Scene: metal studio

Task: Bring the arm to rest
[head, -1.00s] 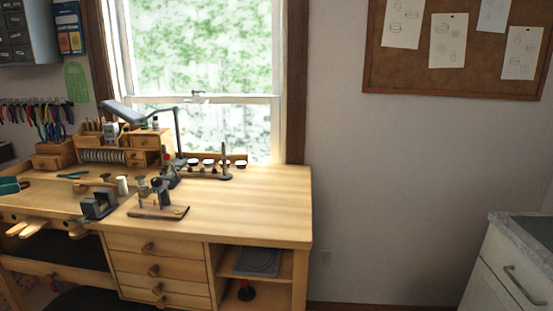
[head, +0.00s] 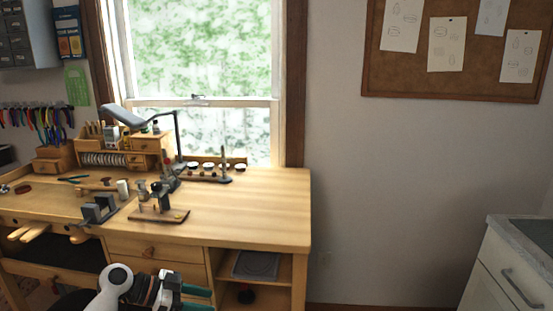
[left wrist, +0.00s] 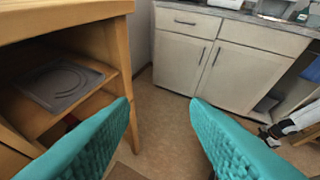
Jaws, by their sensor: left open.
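My left gripper (head: 208,298) is at the bottom of the head view, in front of the workbench's drawers. Its teal fingers are apart. In the left wrist view the two teal fingers (left wrist: 160,112) are spread wide with nothing between them, above the floor. My right gripper does not show clearly in either view. A white and dark jointed part (left wrist: 297,120) shows at the right edge of the left wrist view; it looks like part of my other arm.
The wooden workbench (head: 260,210) holds small tools, mostly at its left and back; its right top is bare. Its open shelf with a grey plate (left wrist: 62,84) lies left of the fingers. A white cabinet (left wrist: 230,60) stands across clear floor (left wrist: 160,130).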

